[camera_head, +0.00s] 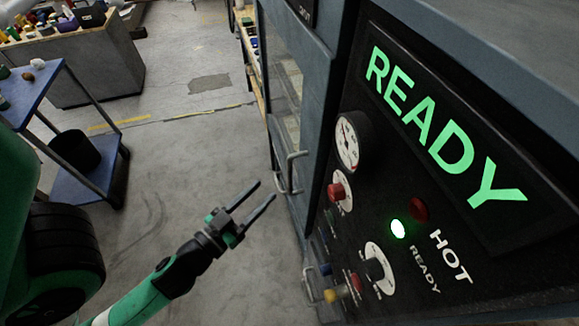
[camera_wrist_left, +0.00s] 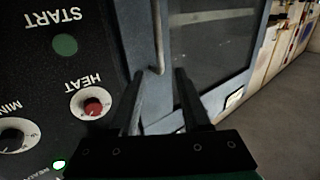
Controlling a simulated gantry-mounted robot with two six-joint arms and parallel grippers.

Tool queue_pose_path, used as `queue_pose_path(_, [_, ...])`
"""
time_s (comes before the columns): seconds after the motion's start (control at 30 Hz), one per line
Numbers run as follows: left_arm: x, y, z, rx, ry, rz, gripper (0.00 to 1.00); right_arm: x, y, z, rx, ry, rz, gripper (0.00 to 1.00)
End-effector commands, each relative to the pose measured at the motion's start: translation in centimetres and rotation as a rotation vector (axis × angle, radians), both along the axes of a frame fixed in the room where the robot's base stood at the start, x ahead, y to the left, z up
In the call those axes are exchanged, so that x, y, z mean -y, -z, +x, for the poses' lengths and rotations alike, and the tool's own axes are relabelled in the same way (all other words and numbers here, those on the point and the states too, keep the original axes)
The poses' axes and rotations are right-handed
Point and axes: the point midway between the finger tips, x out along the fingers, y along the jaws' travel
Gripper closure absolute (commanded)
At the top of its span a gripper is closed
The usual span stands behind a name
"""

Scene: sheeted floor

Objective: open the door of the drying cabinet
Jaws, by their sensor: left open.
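The drying cabinet's blue-grey door (camera_head: 311,70) has a dark window and looks shut in the head view. A metal bar handle (camera_head: 291,172) stands out from the door's near edge; it also shows in the left wrist view (camera_wrist_left: 156,35). My left gripper (camera_head: 266,189) is open and empty, just left of the handle and apart from it in the head view. In the left wrist view its two fingers (camera_wrist_left: 160,75) point towards the handle, whose bar lines up between the fingertips. My right gripper is not in view.
The dark control panel (camera_head: 385,150) beside the door has knobs, a dial, a lit green lamp and a green READY sign. A second, smaller handle (camera_head: 308,286) sits lower down. A blue cart (camera_head: 88,188) stands left. The floor before the door is clear.

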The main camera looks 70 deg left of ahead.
Motion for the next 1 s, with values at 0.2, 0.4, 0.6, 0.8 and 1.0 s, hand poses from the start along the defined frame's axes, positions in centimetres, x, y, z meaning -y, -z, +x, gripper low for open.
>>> queue_pose_path(0.2, [-1.8, -1.1, 3.0, 0.007, -0.003, 0.002, 0.53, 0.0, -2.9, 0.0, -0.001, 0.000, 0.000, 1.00])
queue_pose_path(0.4, [-4.1, -0.7, 7.0, 0.007, -0.001, 0.003, 0.53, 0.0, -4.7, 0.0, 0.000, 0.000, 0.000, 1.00])
queue_pose_path(0.6, [-5.3, -0.2, 9.1, 0.005, 0.000, 0.003, 0.53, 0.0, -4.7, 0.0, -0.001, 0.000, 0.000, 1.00])
queue_pose_path(0.8, [-5.4, -0.1, 9.4, 0.003, 0.001, 0.002, 0.53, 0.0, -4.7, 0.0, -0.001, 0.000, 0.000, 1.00])
queue_pose_path(1.0, [-5.4, -0.1, 9.4, 0.003, 0.001, 0.002, 0.71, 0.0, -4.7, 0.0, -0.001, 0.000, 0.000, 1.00])
